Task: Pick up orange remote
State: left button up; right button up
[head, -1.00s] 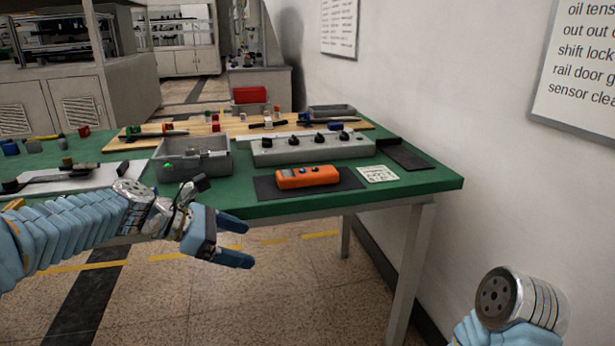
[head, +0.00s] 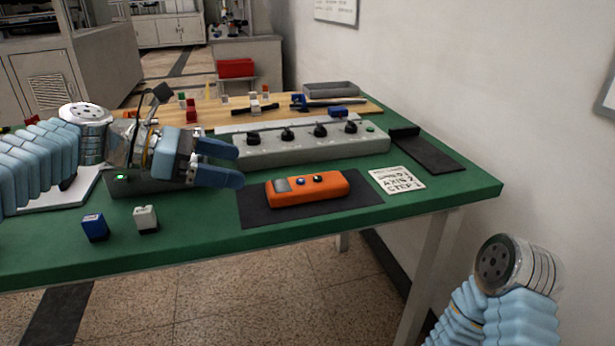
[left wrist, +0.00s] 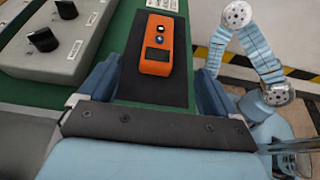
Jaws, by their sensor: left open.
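The orange remote (head: 308,189) lies on a black mat (head: 257,207) near the front edge of the green table. It has a small grey screen and round buttons on top. In the left wrist view the remote (left wrist: 158,47) lies ahead, between the directions of the two fingers. My left gripper (head: 240,165) is open and empty, above the table and left of the remote, not touching it. In the left wrist view its blue fingers (left wrist: 155,78) are spread apart. My right arm is at the lower right in the head view, but its gripper fingers do not show.
A grey box with black knobs (head: 305,148) stands behind the mat. A printed card (head: 397,180) lies right of the remote. A blue block (head: 95,228) and a white block (head: 146,219) stand at the front left. A grey tray (head: 331,90) is at the back.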

aim_at(296, 183)
pick_arm(q)
jog(key=x, duration=0.7)
jog(key=shift+d+f+b, duration=0.2)
jog(key=shift+d+b, duration=0.05)
jog(key=shift+b, duration=0.05)
jog(key=x, duration=0.2)
jog(key=f+x, duration=0.1)
jog(key=x, duration=0.2)
jog(key=shift+w+a, duration=0.1)
jog(key=shift+w+d, duration=0.1)
jog(key=shift+d, duration=0.15)
jog(key=shift+c, duration=0.4)
